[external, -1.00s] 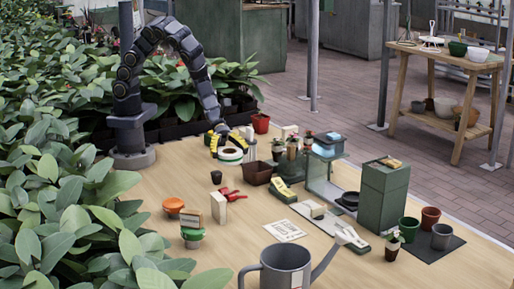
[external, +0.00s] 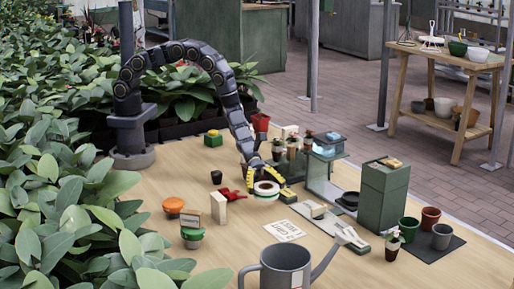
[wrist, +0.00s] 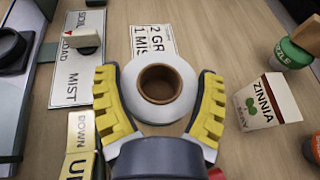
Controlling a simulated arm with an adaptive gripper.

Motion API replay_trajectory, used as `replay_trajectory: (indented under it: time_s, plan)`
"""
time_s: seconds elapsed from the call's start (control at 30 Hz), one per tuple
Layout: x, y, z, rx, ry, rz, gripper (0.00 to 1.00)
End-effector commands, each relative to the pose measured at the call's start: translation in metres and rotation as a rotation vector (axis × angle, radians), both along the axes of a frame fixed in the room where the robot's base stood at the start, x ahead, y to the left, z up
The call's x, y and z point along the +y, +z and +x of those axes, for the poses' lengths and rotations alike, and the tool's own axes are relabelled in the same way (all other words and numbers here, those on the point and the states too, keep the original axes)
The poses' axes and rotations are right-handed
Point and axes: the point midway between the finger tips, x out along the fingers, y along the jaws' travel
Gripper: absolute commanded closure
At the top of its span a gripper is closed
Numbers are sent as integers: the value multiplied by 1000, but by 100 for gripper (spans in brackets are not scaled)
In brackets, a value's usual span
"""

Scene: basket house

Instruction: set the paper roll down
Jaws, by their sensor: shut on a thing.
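The paper roll is a white ring with a brown core (external: 267,195). It also shows in the wrist view, face toward the camera (wrist: 129,86). My gripper (external: 263,180) is shut on it, with the yellow fingers on opposite sides of the roll, as the wrist view also shows (wrist: 158,73). The roll is over the middle of the wooden table (external: 185,255). I cannot tell whether its underside touches the table.
Red tool (external: 230,195) lies left of the roll.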

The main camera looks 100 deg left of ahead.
Motion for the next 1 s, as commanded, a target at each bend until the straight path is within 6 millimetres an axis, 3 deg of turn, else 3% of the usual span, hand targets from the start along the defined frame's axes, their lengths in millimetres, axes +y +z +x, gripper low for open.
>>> replay_trajectory:
  time_s: [0.37, 0.6, 0.93, 0.97, 1.0]
  plan:
    - [-6, -19, 15, 1, 0, -1, 60]
    - [-6, -48, 14, 1, 0, -1, 60]
    - [-6, -51, 14, 0, 0, -1, 60]
    - [-6, -51, 14, 1, 0, -1, 22]
    - [-6, -51, 14, 1, 0, -1, 5]
